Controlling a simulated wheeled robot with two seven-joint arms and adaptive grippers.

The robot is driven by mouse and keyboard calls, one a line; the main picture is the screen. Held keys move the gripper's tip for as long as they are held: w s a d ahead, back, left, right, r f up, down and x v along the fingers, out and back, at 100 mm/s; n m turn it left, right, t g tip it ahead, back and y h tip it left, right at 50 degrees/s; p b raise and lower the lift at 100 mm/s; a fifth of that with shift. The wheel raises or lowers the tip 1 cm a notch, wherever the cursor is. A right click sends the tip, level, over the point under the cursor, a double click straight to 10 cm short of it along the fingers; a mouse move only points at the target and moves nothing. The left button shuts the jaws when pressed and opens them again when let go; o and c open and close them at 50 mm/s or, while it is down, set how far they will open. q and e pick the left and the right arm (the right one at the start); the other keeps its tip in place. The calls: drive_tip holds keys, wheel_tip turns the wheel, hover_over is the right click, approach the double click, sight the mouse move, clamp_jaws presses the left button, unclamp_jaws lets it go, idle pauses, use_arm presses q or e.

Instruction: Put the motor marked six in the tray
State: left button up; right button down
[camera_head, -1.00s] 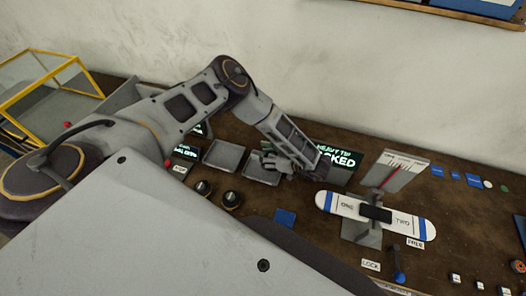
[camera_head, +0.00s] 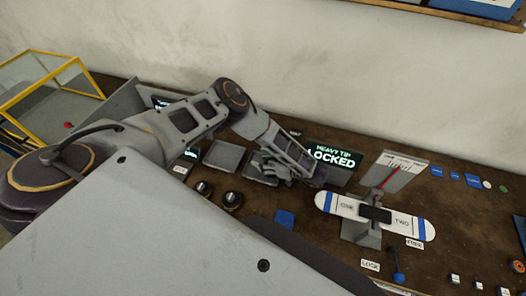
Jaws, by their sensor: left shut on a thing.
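My left gripper (camera_head: 278,172) is at the right-hand grey tray (camera_head: 252,176), its fingers over the tray's inside. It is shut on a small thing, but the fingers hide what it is. A second grey tray (camera_head: 223,155) stands just to the left and looks empty. Two dark round motor-like pieces (camera_head: 202,188) (camera_head: 231,201) stand in front of the trays. I cannot read a number on either, so I cannot tell the motor marked six. My right gripper is out of view.
A display reading "HEAVY TIP LOCKED" (camera_head: 334,156) stands behind my wrist. A white balance beam marked ONE and TWO (camera_head: 350,206) stands to the right, with a dial board (camera_head: 398,170) behind it and a blue-knobbed lever (camera_head: 398,277) in front.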

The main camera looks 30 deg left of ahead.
sight(273, 163)
use_arm(q)
drive_tip(key=o, duration=1.6)
drive_tip(key=shift+b+v, duration=0.65)
drive_tip(key=shift+v, duration=3.1)
